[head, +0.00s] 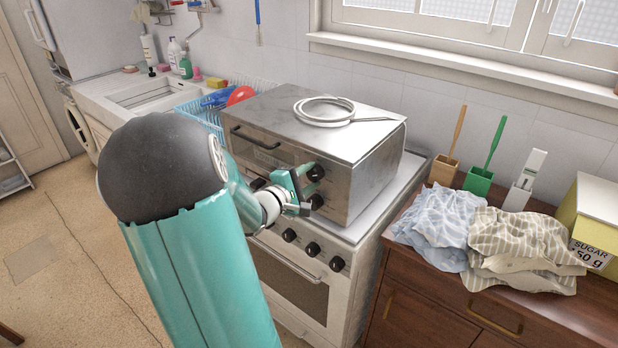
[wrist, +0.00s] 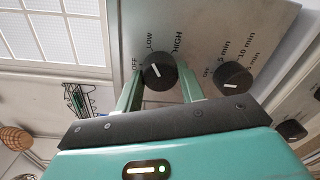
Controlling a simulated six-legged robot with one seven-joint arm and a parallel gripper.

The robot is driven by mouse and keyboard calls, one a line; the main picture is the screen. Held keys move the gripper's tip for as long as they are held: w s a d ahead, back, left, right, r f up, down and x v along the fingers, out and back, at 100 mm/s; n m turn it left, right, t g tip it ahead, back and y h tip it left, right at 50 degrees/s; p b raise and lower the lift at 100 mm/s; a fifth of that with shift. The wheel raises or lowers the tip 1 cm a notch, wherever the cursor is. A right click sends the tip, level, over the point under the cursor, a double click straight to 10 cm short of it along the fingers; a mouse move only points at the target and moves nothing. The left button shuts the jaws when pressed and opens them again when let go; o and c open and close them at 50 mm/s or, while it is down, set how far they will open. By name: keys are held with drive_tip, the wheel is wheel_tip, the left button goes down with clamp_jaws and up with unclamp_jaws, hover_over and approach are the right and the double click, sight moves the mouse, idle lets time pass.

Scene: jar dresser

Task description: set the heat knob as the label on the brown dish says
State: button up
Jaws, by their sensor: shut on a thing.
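The heat knob (wrist: 160,71) is a round black dial with a short white mark, on the metal front of the countertop oven (head: 345,150). OFF, LOW and HIGH are printed around it in the wrist view. The white mark seems to lie towards the OFF side, but its exact direction is hard to read. My gripper (head: 303,180) is at the oven's front; its teal fingers (wrist: 161,80) are on either side of the heat knob, shut on it. I see no brown dish or its label in either view.
A timer dial (wrist: 234,76) sits beside the heat knob. The oven stands on a white stove (head: 300,275) with its own black knobs. A coiled white cable (head: 325,110) lies on top. A brown dresser (head: 440,305) at right holds crumpled cloths (head: 525,245) and a sugar box (head: 595,225).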

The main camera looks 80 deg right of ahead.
drive_tip(key=shift+m, duration=0.3)
drive_tip(key=o, duration=1)
drive_tip(key=shift+c, duration=0.2)
drive_tip(key=shift+a, duration=0.1)
drive_tip(key=v, duration=1.3)
drive_tip(key=shift+w+a, duration=0.15)
drive_tip(key=shift+a, duration=0.2)
drive_tip(key=shift+a, duration=0.1)
